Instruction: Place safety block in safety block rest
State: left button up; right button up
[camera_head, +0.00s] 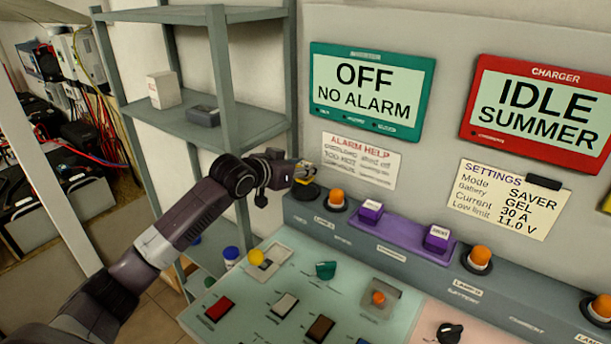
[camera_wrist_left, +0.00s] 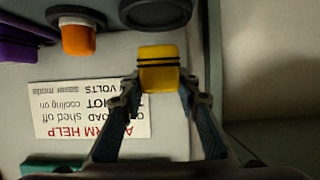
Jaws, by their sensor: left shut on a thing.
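The safety block looks to be the small yellow block with dark bands (camera_wrist_left: 158,72). In the left wrist view it sits between the fingertips of my left gripper (camera_wrist_left: 160,88), which is shut on it. My right gripper is not in view.
An orange lamp (camera_head: 337,198) stands close to the right of the dark base. A purple strip with two purple blocks (camera_head: 370,211) is further right. The wall with the alarm help sign (camera_head: 361,161) is close behind. A grey shelf (camera_head: 215,121) stands left.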

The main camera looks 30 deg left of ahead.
aim_at(301, 179)
pick_arm(q)
notch_tip(301, 179, down, 3)
jog(key=shift+r+p, duration=0.1)
jog(key=shift+p, duration=0.25)
jog(key=shift+w+d+f+p, duration=0.1)
jog(key=shift+f+p, duration=0.15)
jog(key=shift+p, duration=0.1)
jog(key=shift+f, duration=0.25)
jog(key=shift+f, duration=0.15)
jog(key=o, duration=1.2)
jog(key=shift+c, duration=0.2)
